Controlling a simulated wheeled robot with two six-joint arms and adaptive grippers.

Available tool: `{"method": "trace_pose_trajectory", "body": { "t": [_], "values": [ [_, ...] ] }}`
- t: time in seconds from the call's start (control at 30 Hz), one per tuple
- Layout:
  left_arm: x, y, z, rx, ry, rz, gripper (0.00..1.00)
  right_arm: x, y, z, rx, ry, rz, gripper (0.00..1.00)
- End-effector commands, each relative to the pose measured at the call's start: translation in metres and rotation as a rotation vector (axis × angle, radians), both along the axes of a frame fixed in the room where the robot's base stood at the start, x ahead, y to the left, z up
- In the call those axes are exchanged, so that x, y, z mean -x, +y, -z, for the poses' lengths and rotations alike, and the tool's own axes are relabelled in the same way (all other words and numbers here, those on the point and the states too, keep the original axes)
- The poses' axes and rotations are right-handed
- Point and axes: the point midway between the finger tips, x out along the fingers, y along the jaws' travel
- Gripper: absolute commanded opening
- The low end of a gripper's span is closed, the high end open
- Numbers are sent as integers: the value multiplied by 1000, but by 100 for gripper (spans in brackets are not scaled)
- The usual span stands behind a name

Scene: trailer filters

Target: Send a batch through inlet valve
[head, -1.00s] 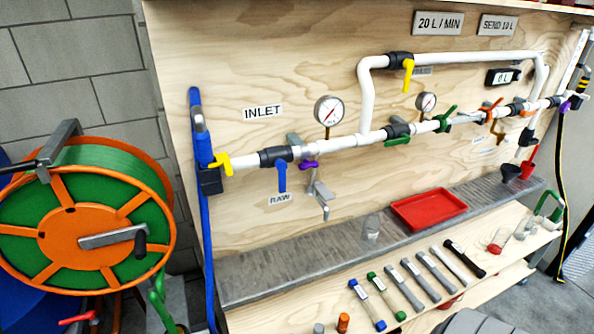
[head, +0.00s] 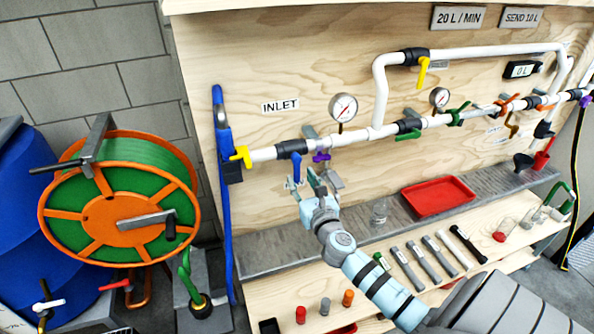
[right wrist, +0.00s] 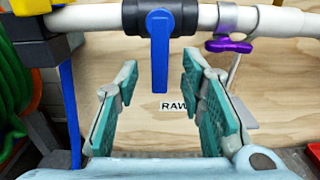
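The inlet line is a white pipe on a plywood board, under an INLET label (head: 280,105). Its black valve body (head: 291,148) carries a blue lever (head: 296,167) that hangs straight down. In the right wrist view the blue lever (right wrist: 160,60) hangs ahead of my right gripper (right wrist: 157,95), between the lines of its fingers. My right gripper (head: 307,184) is open and empty just below and in front of the lever, apart from it as far as I can see. A meter (head: 521,69) reads 0 L. A sign (head: 521,18) appears to read SEND 10 L. My left gripper is out of view.
A yellow handle (head: 241,156) and a purple handle (head: 321,157) flank the blue lever closely. A pressure gauge (head: 343,107) stands above the pipe. A red tray (head: 437,197) lies on the grey ledge below. A hose reel (head: 120,215) stands at left.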

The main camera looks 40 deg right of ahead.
Motion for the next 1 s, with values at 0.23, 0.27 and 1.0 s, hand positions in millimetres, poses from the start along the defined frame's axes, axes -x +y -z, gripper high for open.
{"method": "trace_pose_trajectory", "body": {
  "t": [0.23, 0.27, 1.0],
  "values": [
    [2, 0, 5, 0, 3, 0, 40, -38, -13, 2, -3, 0, 1, 36],
    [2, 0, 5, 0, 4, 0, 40, -40, -14, 2, -2, 0, 1, 36],
    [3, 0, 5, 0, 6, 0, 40, -43, -15, 1, -3, 1, 0, 0]
  ]
}}
